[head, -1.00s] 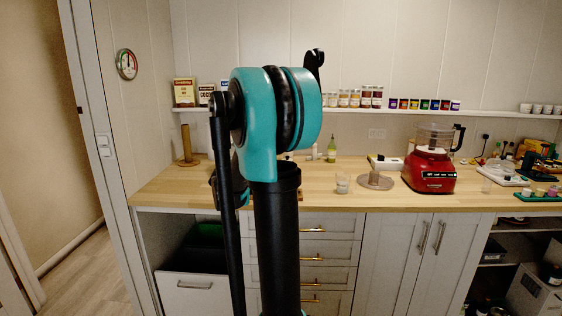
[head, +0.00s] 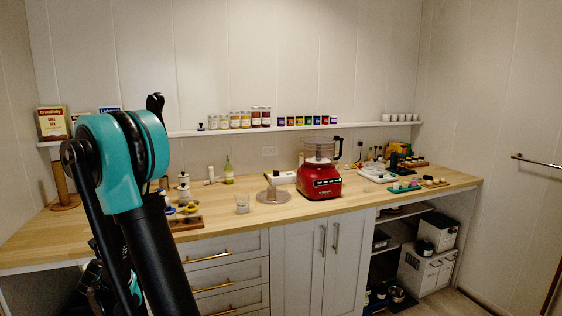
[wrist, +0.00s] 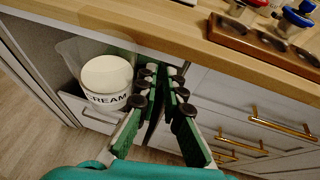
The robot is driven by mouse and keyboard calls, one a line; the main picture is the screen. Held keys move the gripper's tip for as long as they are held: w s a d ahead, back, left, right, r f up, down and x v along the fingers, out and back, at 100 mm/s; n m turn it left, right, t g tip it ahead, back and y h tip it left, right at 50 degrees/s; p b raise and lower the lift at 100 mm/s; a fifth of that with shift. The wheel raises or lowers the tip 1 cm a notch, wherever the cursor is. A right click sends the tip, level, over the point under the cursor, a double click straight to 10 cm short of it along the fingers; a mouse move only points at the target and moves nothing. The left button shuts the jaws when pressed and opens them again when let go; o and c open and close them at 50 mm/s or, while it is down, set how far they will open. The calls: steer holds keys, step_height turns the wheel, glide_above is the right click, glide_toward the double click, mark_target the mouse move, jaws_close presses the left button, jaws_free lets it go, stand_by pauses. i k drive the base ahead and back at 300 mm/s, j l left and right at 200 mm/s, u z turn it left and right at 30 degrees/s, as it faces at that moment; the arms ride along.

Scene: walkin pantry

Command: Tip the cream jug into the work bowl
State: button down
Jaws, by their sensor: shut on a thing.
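The cream jug (wrist: 108,98) is clear, with white contents and a "CREAM" label, left of my fingers in the wrist view. My gripper (wrist: 164,72) is shut on the jug's right side; the exact grip, perhaps on a handle, is hard to see. The clear work bowl (head: 320,151) sits on the red food processor (head: 319,181) on the counter, right of my arm in the head view. I cannot make out the jug in the head view.
The wooden counter (head: 225,216) bears a wooden holder (head: 186,223) with small pots, also in the wrist view (wrist: 262,42). A glass cup (head: 242,204) and a round disc with a stem (head: 271,196) stand left of the processor. Gold drawer handles (wrist: 280,122) stick out nearby.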

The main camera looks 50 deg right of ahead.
mark_target(318, 151)
steer(key=k+j+z, duration=0.1)
steer(key=z, duration=0.95)
